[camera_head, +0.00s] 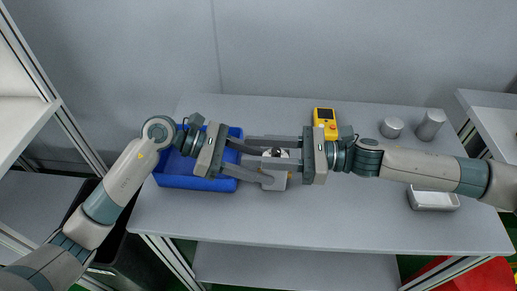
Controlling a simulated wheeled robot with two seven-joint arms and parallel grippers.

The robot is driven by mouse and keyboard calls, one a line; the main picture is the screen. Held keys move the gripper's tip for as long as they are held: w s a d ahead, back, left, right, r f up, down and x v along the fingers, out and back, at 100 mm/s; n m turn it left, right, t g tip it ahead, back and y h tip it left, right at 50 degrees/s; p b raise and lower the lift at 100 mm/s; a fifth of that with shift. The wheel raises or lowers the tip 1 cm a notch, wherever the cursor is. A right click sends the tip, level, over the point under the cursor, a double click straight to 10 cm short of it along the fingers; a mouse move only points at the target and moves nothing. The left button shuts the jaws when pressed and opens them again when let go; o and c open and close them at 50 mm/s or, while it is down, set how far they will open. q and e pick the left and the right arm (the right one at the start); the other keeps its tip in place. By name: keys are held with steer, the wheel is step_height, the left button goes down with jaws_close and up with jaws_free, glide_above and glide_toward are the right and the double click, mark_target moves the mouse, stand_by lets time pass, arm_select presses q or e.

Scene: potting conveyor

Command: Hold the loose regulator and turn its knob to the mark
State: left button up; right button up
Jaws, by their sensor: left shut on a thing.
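The regulator (280,180) is a small light-grey block above the middle of the table, with a round dark-and-white knob (277,152) on its upper side. My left gripper (266,168) reaches in from the left and is shut on the regulator's body. My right gripper (268,152) reaches in from the right, with its two long fingers on either side of the knob. I cannot tell whether those fingers touch the knob. The mark is too small to make out, and the fingers hide part of the regulator.
A blue bin (190,180) stands at the table's left, behind my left gripper. A yellow device (325,118) with a dark screen is at the back. Two grey cylinders (391,127) (431,124) and a pale tray (433,206) are at right. The front of the table (320,225) is clear.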

mark_target(273, 149)
jaws_close()
steer(key=shift+f+m+t, duration=0.1)
steer(key=shift+m+t, duration=0.3)
steer(key=shift+t, duration=0.2)
steer(key=shift+w+t, duration=0.1)
steer(key=shift+t, duration=0.2)
steer(key=m+t, duration=0.1)
steer(key=t, duration=0.1)
steer(key=m+t+h, duration=0.1)
steer(key=m+t, duration=0.1)
steer(key=shift+w, duration=0.4)
steer(key=shift+w+d+m+t+h, duration=0.2)
steer(key=shift+w+m+t+h, duration=0.1)
steer(key=shift+m+t+h, duration=0.75)
steer(key=shift+w+d+m+t+h, duration=0.15)
steer(key=shift+w+m+t+h, duration=0.2)
steer(key=shift+m+t, duration=0.7)
steer(key=shift+w+d+m+t+h, duration=0.2)
steer(key=shift+m+t+h, duration=0.5)
steer(key=shift+t, duration=0.8)
steer(key=shift+h, duration=0.3)
